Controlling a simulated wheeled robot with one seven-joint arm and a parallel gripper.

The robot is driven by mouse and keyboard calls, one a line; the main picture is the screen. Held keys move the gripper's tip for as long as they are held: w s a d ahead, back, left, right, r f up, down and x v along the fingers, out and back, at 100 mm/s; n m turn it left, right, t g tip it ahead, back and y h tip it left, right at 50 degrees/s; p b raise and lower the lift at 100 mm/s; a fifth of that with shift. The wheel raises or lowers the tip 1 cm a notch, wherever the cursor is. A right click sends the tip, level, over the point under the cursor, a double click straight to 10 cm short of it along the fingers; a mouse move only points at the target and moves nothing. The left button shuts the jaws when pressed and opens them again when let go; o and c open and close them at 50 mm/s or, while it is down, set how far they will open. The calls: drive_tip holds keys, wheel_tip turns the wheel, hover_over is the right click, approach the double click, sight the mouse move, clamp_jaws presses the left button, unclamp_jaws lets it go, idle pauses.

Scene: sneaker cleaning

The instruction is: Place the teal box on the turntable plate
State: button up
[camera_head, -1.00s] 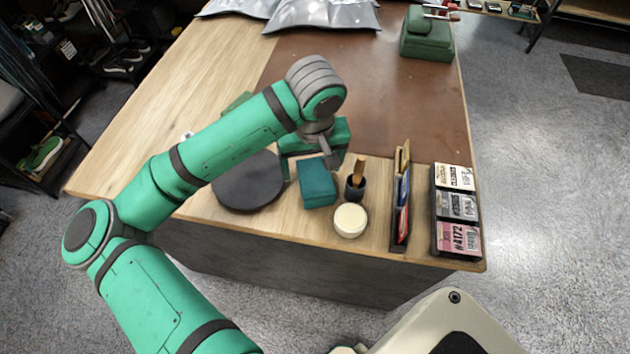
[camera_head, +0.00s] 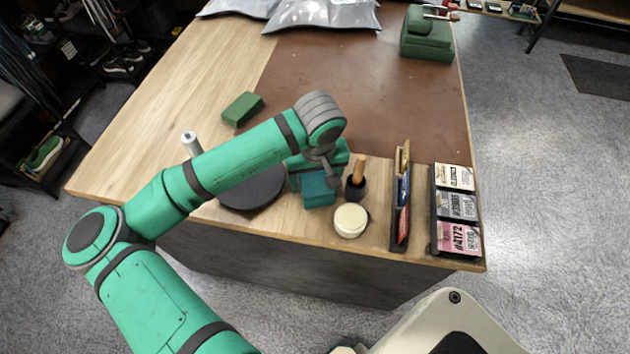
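The teal box (camera_head: 318,190) sits on the wooden table near its front edge, just right of the turntable plate. The dark round turntable plate (camera_head: 254,192) lies partly hidden under my arm. My gripper (camera_head: 317,180) is low over the teal box, with a finger at its left side and another at its right side. The gripper body hides the back of the box. I cannot tell whether the fingers touch it.
A dark cup with a wooden-handled brush (camera_head: 356,183) and a cream round jar (camera_head: 350,220) stand close right of the box. Further right are an upright holder (camera_head: 402,200) and a card rack (camera_head: 456,212). A green block (camera_head: 242,109) and white bottle (camera_head: 192,144) lie left.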

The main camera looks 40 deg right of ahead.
drive_tip(key=c, duration=1)
drive_tip(key=shift+s+r, duration=0.1)
drive_tip(key=shift+r, duration=0.1)
